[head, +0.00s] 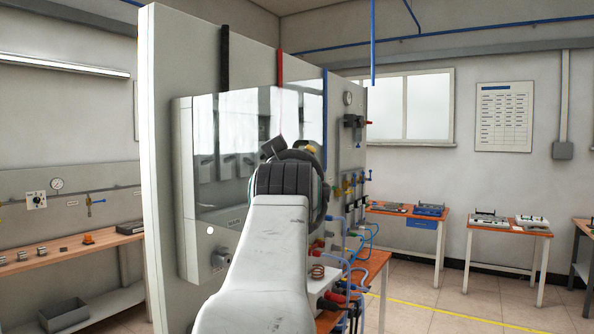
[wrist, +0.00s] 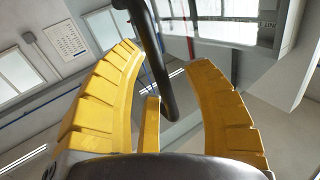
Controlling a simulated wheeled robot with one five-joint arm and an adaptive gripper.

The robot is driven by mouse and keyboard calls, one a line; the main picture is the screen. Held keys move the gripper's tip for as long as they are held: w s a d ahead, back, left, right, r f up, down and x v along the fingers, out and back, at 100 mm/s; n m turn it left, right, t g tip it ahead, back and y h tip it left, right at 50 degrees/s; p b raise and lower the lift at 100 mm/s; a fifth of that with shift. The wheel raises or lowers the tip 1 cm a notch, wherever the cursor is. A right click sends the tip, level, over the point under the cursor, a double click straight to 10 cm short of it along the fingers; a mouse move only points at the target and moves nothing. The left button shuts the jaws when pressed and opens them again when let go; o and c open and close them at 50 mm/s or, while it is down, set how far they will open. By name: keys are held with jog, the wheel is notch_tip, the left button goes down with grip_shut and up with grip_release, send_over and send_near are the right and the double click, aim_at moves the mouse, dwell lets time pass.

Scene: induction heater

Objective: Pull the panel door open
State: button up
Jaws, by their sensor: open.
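The panel door (head: 240,135) is a glossy, reflective front on a pale grey wall cabinet (head: 186,190) and looks closed in the head view. Its reflective face also shows in the wrist view (wrist: 225,52). The fingers are open, with gaps to the bar on both sides. I cannot tell how deep the bar sits between them. In the head view my arm hides the handle and most of the gripper.
Hoses and fittings (head: 350,190) crowd the panel's right side above an orange bench (head: 375,263). A wooden shelf (head: 70,250) is at left. The floor (head: 430,300) at right is open.

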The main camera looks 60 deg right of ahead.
jog(key=shift+s+a, duration=0.1)
jog(key=shift+a, duration=0.05)
jog(key=shift+c, duration=0.3)
grip_shut()
